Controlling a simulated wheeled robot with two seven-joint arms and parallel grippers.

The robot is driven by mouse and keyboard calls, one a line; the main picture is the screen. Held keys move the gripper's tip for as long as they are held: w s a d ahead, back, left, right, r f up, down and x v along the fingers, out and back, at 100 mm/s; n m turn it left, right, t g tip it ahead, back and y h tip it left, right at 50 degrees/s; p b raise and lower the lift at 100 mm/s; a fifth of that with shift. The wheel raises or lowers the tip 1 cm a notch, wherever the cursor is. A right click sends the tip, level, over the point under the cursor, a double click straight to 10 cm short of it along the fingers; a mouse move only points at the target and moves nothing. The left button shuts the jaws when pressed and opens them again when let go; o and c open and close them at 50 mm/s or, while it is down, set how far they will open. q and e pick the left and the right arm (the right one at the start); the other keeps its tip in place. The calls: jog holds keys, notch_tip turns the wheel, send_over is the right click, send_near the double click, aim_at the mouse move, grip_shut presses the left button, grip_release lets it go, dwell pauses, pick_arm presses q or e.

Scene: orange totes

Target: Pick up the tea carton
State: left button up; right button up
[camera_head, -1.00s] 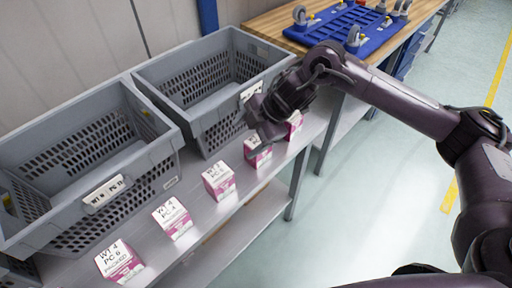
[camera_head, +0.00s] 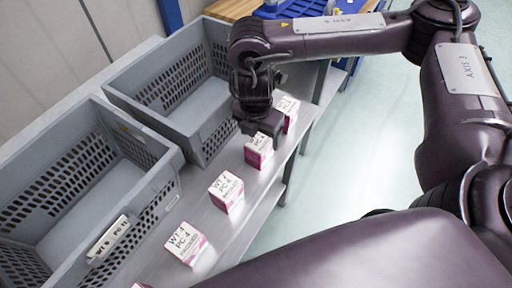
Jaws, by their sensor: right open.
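Several small white-and-pink cartons stand in a row along the front of the grey metal shelf. The tea carton is one of these, but I cannot tell which. One carton (camera_head: 259,151) stands just below my right gripper (camera_head: 262,130), and another (camera_head: 287,112) stands just to its right, partly hidden. Nearer cartons stand at the middle (camera_head: 226,191) and lower down (camera_head: 186,243). My right gripper points down, open, over the far end of the row; its fingertips are close to the cartons and contact cannot be judged. My left gripper is not in view.
Two grey perforated crates, a near one (camera_head: 157,186) and a far one (camera_head: 134,107), stand behind the row on the shelf (camera_head: 205,217). A wooden bench (camera_head: 228,9) with a blue item lies beyond. The floor at right is clear.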

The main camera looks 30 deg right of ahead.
aim_at(259, 141)
jog(key=shift+s+d+f, duration=0.1)
jog(key=shift+f, duration=0.8)
jog(key=f, duration=0.3)
jog(key=shift+w+f+b, duration=0.25)
jog(key=shift+f+b, duration=0.05)
jog(key=shift+b, duration=0.1)
jog(key=shift+d+f, duration=0.1)
jog(key=shift+f, duration=0.3)
jog(key=shift+c, duration=0.6)
jog(key=c, duration=1.1)
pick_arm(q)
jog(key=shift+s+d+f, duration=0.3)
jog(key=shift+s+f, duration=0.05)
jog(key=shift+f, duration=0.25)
pick_arm(e)
jog(key=shift+w+r, duration=0.1)
